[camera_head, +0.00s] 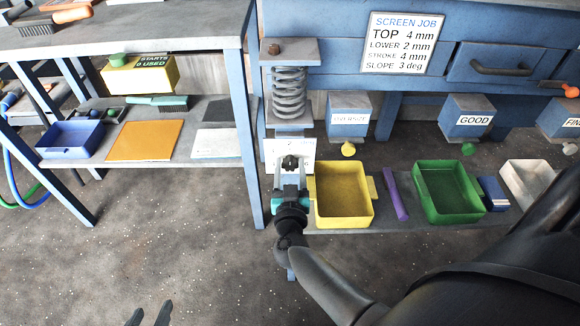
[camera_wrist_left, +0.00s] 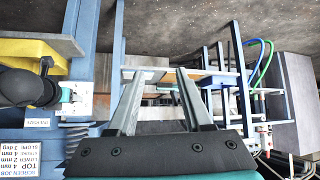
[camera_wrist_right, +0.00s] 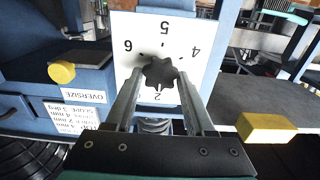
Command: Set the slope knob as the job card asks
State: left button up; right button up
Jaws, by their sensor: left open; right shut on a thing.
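The job card (camera_head: 401,43) on the blue machine reads top 4 mm, lower 2 mm, stroke 4 mm, slope 3 deg. The slope knob (camera_wrist_right: 159,73) is a dark lobed knob on a white dial plate (camera_wrist_right: 138,28); 2, 4, 5 and 6 show, and 3 is hidden near a finger. I cannot tell where the knob points. In the head view the knob (camera_head: 290,162) sits below the coil spring. My right gripper (camera_head: 290,182) faces the dial and is shut on the knob. My left gripper (camera_head: 149,314) is open and empty, low over the floor, away from the dial.
A yellow tray (camera_head: 314,205) and a green tray (camera_head: 419,214) stand right of the dial, with a purple bar (camera_head: 395,193) between them. The blue OVERSIZE chute (camera_head: 349,105) is above. A bench (camera_head: 150,35) with a lower shelf stands left. The floor in front is clear.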

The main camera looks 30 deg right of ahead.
grip_shut()
pick_arm(q)
jog(key=shift+s, duration=0.1)
jog(key=s+a+r+g+y+p, duration=0.1)
jog(key=s+a+g+y+p, duration=0.15)
jog(key=s+a+g, duration=0.2)
pick_arm(e)
jog(key=shift+a+r+n, duration=0.1)
jog(key=shift+n, duration=0.9)
jog(key=n+p, duration=0.5)
jog(key=n, duration=0.1)
jog(key=shift+w+a, duration=0.1)
jog(key=shift+a, duration=0.05)
pick_arm(q)
notch_tip(320, 180, down, 13)
jog(key=s+a+g+p, duration=0.1)
jog(key=s+g, duration=0.1)
jog(key=shift+s+r, duration=0.15)
jog(key=shift+s, duration=0.1)
pick_arm(e)
jog(key=shift+f+n, duration=0.15)
jog(key=shift+n, duration=0.8)
jog(key=shift+f+n, duration=0.1)
jog(key=shift+n, duration=0.85)
pick_arm(q)
jog(key=shift+a, duration=0.1)
